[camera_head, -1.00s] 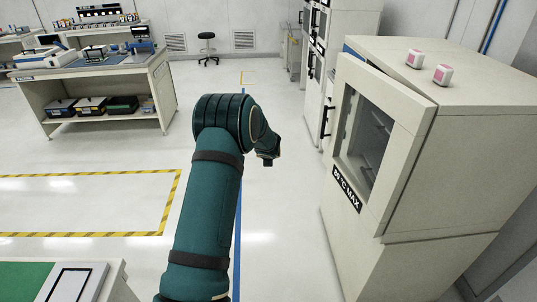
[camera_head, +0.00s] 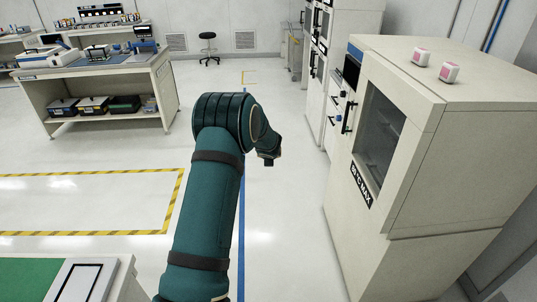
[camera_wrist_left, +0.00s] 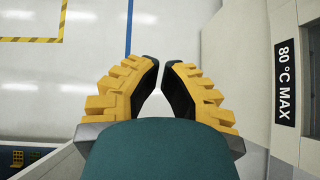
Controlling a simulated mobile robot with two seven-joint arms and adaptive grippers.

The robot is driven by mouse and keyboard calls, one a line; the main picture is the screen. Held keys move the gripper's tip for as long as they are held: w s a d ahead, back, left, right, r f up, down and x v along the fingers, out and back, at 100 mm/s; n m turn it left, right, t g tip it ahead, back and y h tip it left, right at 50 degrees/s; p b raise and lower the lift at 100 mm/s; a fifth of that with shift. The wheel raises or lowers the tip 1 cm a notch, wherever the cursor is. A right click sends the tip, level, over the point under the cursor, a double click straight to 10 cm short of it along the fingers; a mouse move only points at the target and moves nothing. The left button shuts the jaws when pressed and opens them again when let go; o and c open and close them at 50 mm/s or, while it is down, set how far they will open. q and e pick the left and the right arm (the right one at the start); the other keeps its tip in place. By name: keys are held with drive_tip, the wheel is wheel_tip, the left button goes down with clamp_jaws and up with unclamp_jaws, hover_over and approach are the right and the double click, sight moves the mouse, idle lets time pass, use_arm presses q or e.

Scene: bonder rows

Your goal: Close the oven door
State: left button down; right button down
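The oven (camera_head: 450,190) is a cream cabinet at the right of the head view. Its door (camera_head: 405,85) has a dark window and a black "80 °C MAX" label (camera_head: 361,185). The door looks flush or nearly flush with the cabinet; I see no clear gap. In the left wrist view the label (camera_wrist_left: 285,82) is at the right edge. My left gripper (camera_wrist_left: 161,62) has yellow fingers with dark pads, tips almost together and nothing between them. It is left of the oven front, apart from it. My right gripper is out of view.
Two pink-and-white blocks (camera_head: 420,56) sit on the oven top. Tall cabinets (camera_head: 318,70) with black handles stand behind the oven. A workbench (camera_head: 105,80) stands at the back left, a stool (camera_head: 208,48) at the back. Floor between is clear, with a blue line (camera_head: 240,230).

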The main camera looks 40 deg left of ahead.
use_arm(q)
drive_tip(key=s+a+r, duration=0.1)
drive_tip(key=s+r, duration=0.6)
drive_tip(key=shift+s+a+p, duration=0.2)
drive_tip(key=shift+a+p, duration=0.15)
drive_tip(key=shift+a, duration=0.05)
